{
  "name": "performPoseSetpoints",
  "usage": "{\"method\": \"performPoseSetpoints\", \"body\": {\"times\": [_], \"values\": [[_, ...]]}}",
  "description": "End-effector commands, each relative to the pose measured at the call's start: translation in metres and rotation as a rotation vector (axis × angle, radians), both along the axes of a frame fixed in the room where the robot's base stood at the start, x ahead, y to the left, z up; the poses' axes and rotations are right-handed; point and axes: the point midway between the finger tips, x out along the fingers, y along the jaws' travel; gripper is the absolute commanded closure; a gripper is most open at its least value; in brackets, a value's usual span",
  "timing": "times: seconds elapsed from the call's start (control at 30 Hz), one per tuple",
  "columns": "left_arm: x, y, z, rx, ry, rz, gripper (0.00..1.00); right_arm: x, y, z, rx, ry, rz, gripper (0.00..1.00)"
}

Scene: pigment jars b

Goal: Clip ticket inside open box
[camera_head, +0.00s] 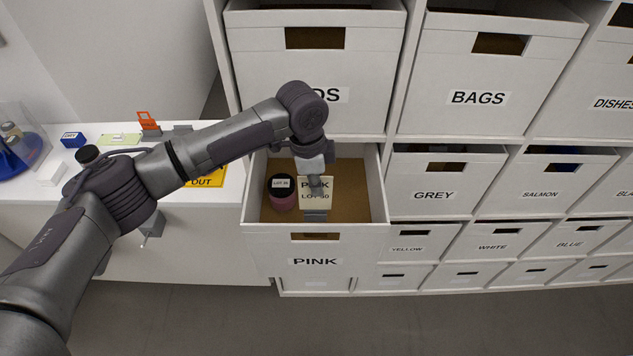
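The open box is the pulled-out white box marked PINK (315,261), with a brown floor. A cream ticket (304,197) reading PINK and LOT 50 stands in it, facing me, near the front wall. A grey clip (316,214) shows at the ticket's lower edge. My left gripper (315,187) reaches down into the box, and its narrow finger covers part of the ticket's print. Any second finger is hidden, so I cannot tell how firmly it is closed. My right gripper is not in view.
A pink jar with a dark lid (283,201) stands left of the ticket in the box. Closed boxes marked BAGS (470,115) and GREY (430,208) are to the right. A white table (232,190) on the left holds a yellow OUT mat (212,182) and an orange card (148,120).

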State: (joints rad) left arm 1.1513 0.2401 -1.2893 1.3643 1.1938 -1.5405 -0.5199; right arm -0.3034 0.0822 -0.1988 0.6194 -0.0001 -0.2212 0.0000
Motion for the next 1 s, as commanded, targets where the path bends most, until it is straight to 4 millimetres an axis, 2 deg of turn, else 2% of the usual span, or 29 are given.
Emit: {"method": "performPoseSetpoints", "body": {"times": [1.0], "values": [[0.0,0.0,-0.025,0.0,0.0,-0.001,1.0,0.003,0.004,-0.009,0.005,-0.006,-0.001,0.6]]}}
